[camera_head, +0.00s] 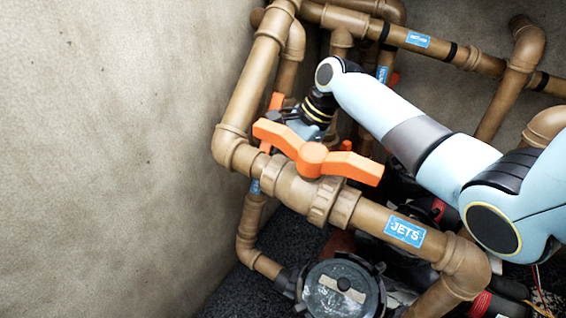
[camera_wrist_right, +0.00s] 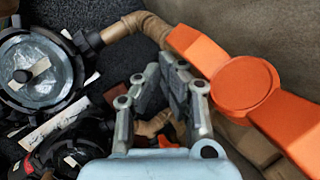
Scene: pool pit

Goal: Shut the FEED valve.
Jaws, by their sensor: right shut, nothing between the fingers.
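No label reading FEED is legible to me, so I cannot tell which valve is FEED. A large orange handle (camera_head: 312,160) tops the valve on the JETS-labelled pipe, lying roughly along it. Parts of other orange handles show behind it, one near the upright pipe (camera_head: 276,101). My right gripper (camera_head: 287,121) is partly hidden behind the large handle. In the right wrist view my right gripper (camera_wrist_right: 172,72) is shut and empty, beside an orange handle with a round hub (camera_wrist_right: 245,86). I cannot tell whether they touch. My left gripper is out of view.
Brown pipes (camera_head: 255,85) crowd the pit, with the blue JETS label (camera_head: 405,230) on the near one. A round pump lid (camera_head: 343,290) sits below and shows in the wrist view (camera_wrist_right: 36,72). The bare wall (camera_head: 110,130) bounds the left side.

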